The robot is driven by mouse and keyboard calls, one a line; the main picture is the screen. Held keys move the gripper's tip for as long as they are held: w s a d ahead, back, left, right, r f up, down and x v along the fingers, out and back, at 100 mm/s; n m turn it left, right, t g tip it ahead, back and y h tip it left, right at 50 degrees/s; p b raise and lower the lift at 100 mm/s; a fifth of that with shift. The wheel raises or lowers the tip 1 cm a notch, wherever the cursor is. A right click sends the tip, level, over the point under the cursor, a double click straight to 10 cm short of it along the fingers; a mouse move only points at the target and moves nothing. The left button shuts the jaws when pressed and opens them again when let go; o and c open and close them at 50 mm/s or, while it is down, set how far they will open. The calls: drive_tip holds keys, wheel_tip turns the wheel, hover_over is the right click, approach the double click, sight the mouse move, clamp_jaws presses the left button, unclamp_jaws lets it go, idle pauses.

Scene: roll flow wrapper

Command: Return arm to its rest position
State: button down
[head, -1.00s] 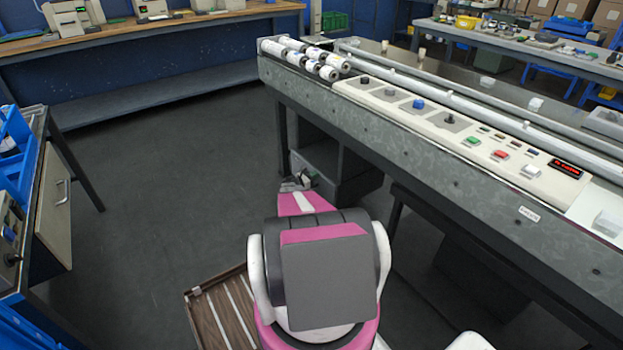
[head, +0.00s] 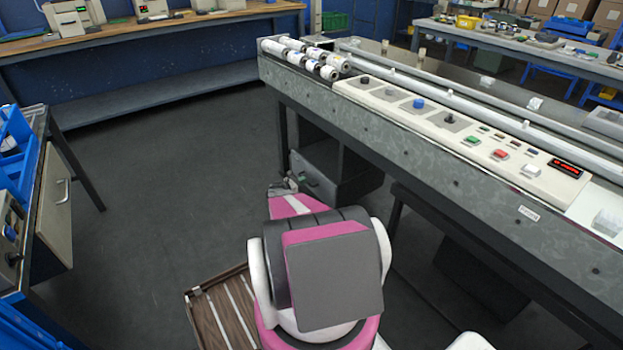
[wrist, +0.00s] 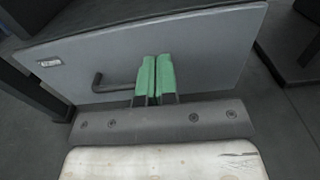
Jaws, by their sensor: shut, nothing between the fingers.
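My arm, pink, white and grey, fills the lower middle of the head view, folded in front of my body.
The wrapper machine (head: 440,150) stands to the right, with rolls (head: 328,65) at its far end. A grey cabinet (head: 340,170) sits under it, close to my gripper. A slatted wooden tray (head: 222,308) lies low left of my arm. The floor (head: 160,170) to the left is clear.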

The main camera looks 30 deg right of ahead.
drive_tip(key=a, duration=0.6)
drive_tip(key=s+a+r+m+y, duration=0.6)
drive_tip(key=s+a+r, duration=0.2)
drive_tip(key=a, duration=0.5)
drive_tip(key=s+a+r+m+y, duration=0.6)
drive_tip(key=s+a+r, duration=0.3)
drive_tip(key=a, duration=0.4)
drive_tip(key=s+a+r+m+y, duration=0.6)
drive_tip(key=s+a+r, duration=0.2)
drive_tip(key=a, duration=0.6)
wheel_tip(320, 180, up, 3)
drive_tip(key=shift+s+f+g, duration=0.1)
drive_tip(key=shift+s+g, duration=0.2)
drive_tip(key=shift+s, duration=0.1)
drive_tip(key=shift+d, duration=0.1)
